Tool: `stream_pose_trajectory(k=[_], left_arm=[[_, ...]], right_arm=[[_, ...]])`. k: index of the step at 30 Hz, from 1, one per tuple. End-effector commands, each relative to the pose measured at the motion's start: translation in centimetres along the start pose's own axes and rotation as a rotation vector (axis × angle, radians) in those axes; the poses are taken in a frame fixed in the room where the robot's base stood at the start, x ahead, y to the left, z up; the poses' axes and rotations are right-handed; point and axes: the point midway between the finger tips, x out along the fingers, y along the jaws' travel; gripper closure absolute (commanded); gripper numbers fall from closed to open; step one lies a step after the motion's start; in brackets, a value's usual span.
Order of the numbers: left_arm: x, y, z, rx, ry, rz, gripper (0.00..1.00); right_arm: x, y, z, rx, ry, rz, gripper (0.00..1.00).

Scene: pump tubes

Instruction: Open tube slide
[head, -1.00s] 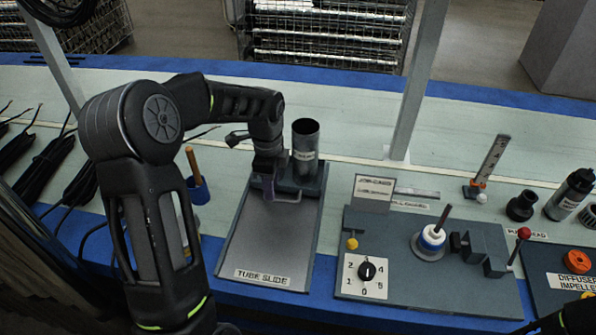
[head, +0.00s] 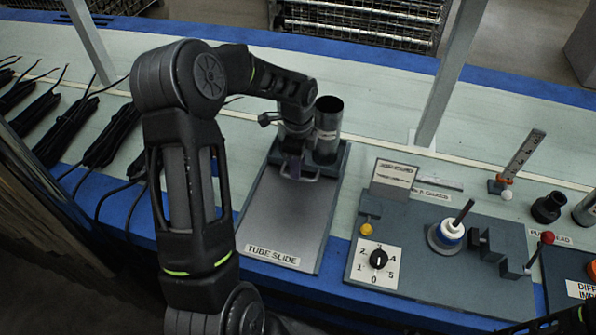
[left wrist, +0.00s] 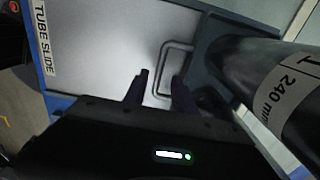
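The tube slide is a grey metal plate (head: 285,215) in a dark frame, labelled "TUBE SLIDE" at its near end. A small U-shaped handle (left wrist: 161,70) is at the plate's far end. A dark open-topped tube (head: 328,125) stands upright in a block behind the handle. In the left wrist view the tube's label reads "240 mm" (left wrist: 283,95). My left gripper (head: 293,170) is down at the handle. In the left wrist view its two fingers are apart, with the handle's bar between them; contact is unclear. A dark part of my right arm (head: 560,322) shows at the bottom right corner.
To the right is a grey fixture board (head: 420,285) with a numbered dial (head: 378,259), a yellow knob (head: 366,229) and a white-and-blue ring on a post (head: 450,232). Black cable bundles (head: 110,135) lie at the left. A metal post (head: 450,75) rises behind.

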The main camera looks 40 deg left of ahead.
Motion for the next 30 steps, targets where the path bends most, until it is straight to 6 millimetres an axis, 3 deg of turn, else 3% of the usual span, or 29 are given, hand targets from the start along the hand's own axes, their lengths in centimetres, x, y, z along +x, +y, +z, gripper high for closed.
stream_pose_trajectory(k=[6, 16, 28, 30], left_arm=[[2.8, 0.1, 0.1, -0.002, 0.0, 0.002, 0.68], [3.2, 0.0, 0.0, -0.001, 0.0, 0.001, 0.68], [3.1, 0.0, 0.0, -0.001, 0.0, 0.0, 1.0], [3.1, 0.0, 0.0, -0.001, 0.0, 0.0, 1.0]], right_arm=[[0.1, 0.0, 0.0, 0.0, 0.0, 0.0, 0.64], [0.1, 0.0, 0.0, 0.0, 0.0, 0.0, 0.64], [0.1, 0.0, 0.0, 0.0, 0.0, 0.0, 0.64], [0.1, 0.0, 0.0, 0.0, 0.0, 0.0, 0.64]])
